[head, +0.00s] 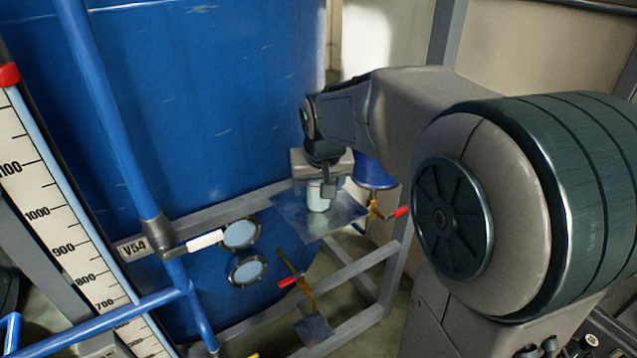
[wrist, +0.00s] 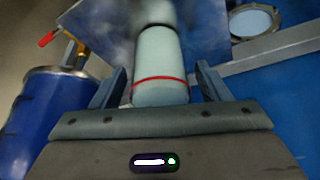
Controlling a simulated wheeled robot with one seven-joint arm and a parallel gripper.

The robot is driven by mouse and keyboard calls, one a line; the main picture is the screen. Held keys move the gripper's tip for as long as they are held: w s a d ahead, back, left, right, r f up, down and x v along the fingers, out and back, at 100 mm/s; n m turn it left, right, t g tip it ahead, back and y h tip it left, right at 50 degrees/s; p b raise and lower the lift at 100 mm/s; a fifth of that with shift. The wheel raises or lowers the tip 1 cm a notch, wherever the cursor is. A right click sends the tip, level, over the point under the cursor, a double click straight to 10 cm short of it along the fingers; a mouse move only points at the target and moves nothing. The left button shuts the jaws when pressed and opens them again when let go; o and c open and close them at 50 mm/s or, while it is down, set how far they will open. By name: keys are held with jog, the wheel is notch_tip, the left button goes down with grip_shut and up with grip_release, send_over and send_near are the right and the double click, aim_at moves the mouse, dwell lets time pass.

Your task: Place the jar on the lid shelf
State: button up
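The pale jar (head: 317,198) appears upright on a flat metal shelf plate (head: 346,209) in front of the big blue tank. In the wrist view the jar (wrist: 160,65) has a thin red ring and lies between the fingers of my gripper (wrist: 161,70). A narrow gap shows on each side of it, so the fingers look open around it. In the head view my gripper (head: 324,184) is at the jar, partly covering its upper part. The exact contact under the jar is hard to see. The shelf plate also shows in the wrist view (wrist: 205,30).
A blue tank (head: 200,100) stands behind the shelf. A small blue container (head: 374,172) and a red-handled valve (head: 376,209) are just right of the plate. Two round sight glasses (head: 240,233) and a second red-handled valve (head: 292,282) are lower left. A metal frame (head: 365,262) runs below.

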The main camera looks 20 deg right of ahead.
jog(key=shift+r, duration=0.1)
jog(key=shift+r, duration=0.5)
jog(key=s+b+v, duration=0.1)
jog(key=b+v, duration=0.1)
jog(key=v, duration=0.9)
jog(key=s+f+n, duration=0.1)
jog(key=s+f, duration=1.4)
jog(key=s, duration=0.1)
jog(key=shift+g, duration=0.4)
jog(key=shift+d+f, duration=0.1)
jog(key=shift+d, duration=0.05)
